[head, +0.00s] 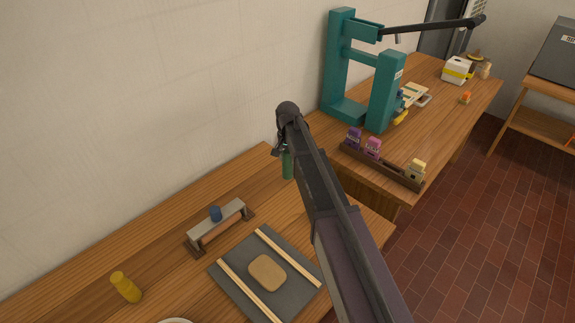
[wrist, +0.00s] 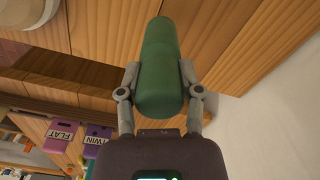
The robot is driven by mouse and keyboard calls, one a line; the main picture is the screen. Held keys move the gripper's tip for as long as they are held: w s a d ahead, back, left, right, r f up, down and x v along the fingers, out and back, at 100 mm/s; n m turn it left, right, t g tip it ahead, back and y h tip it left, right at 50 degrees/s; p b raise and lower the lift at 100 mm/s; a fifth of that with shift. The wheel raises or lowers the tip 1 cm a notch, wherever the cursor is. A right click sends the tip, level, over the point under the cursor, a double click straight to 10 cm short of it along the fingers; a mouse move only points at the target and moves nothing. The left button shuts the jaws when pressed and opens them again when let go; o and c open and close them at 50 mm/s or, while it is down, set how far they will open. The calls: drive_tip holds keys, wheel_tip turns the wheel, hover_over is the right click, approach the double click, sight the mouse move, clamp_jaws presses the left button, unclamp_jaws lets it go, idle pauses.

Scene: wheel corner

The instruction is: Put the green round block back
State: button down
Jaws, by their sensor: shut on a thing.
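In the head view the block (head: 287,163) shows partly below the end of my arm, roughly upright, near the back right of the front table. My gripper (head: 281,148) is shut on it; my arm hides part of the gripper. I cannot tell for sure whether the block's lower end touches the table. No spot marked for the block is clear to me in these views.
A grey stand (head: 220,228) with a blue block (head: 216,213) stands left of my gripper. A dark mat (head: 239,289) bears a tan slab (head: 267,273). A rack (head: 382,166) of labelled blocks and a teal frame (head: 345,75) stand on the far table.

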sight(287, 164)
drive_tip(key=shift+s+f+b, duration=0.15)
drive_tip(key=shift+f+b, duration=0.9)
drive_tip(key=shift+f, duration=0.35)
drive_tip(key=shift+f, duration=0.25)
drive_tip(key=shift+c, duration=1.3)
unclamp_jaws()
drive_tip(key=shift+r, duration=0.15)
wheel_tip(287, 164, up, 3)
drive_tip(key=p, duration=0.2)
drive_tip(key=shift+p, duration=0.3)
drive_tip(key=r+p, duration=0.2)
drive_tip(key=shift+a+r+p, duration=0.25)
drive_tip(key=shift+a+p, duration=0.1)
wheel_tip(287, 164, up, 8)
drive_tip(key=p, duration=0.8)
